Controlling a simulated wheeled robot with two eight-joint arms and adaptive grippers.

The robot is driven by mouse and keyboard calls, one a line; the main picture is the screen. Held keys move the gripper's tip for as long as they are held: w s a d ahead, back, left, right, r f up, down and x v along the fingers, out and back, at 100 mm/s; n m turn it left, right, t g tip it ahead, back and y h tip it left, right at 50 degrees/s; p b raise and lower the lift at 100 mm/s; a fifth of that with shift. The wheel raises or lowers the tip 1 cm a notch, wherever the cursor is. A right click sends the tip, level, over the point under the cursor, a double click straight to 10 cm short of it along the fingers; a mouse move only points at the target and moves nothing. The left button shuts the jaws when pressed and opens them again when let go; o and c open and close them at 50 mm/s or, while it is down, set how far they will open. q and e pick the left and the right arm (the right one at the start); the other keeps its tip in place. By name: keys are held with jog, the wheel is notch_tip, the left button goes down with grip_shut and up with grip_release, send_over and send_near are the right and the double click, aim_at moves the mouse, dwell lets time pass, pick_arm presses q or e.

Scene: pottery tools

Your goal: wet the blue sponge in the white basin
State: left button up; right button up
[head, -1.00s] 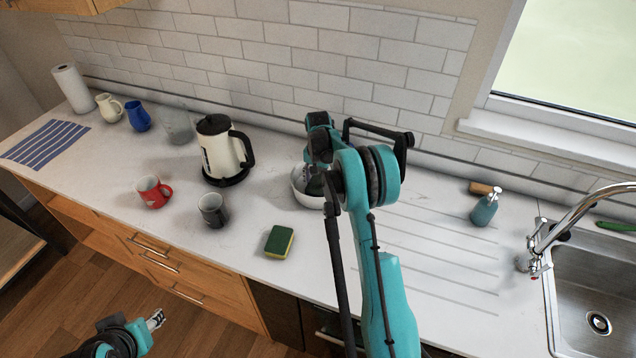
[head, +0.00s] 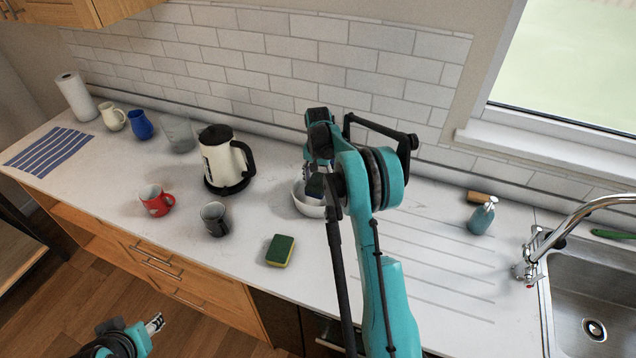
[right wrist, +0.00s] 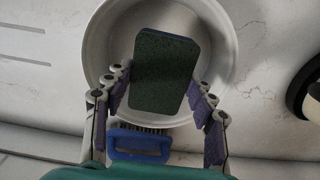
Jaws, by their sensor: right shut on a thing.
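The blue sponge (right wrist: 166,75) shows in the right wrist view as a dark green scouring face with a thin blue edge at the top. My right gripper (right wrist: 163,94) is shut on it, a finger at each side. The round white basin (right wrist: 226,50) lies below the sponge; whether the sponge touches its bottom I cannot tell. In the head view the basin (head: 306,209) stands by the back wall, partly hidden by my right gripper (head: 314,182). My left gripper (head: 155,324) is low at the left, away from the counter; its opening is unclear.
A blue-handled brush (right wrist: 140,144) lies beside the basin. A yellow-green sponge (head: 280,250) lies in front. A kettle (head: 222,160), dark mug (head: 214,220) and red mug (head: 156,201) stand left. A soap bottle (head: 481,217) and sink (head: 570,285) are right.

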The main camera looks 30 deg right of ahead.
jog(key=shift+r+p, duration=1.3)
jog(key=shift+r, duration=1.3)
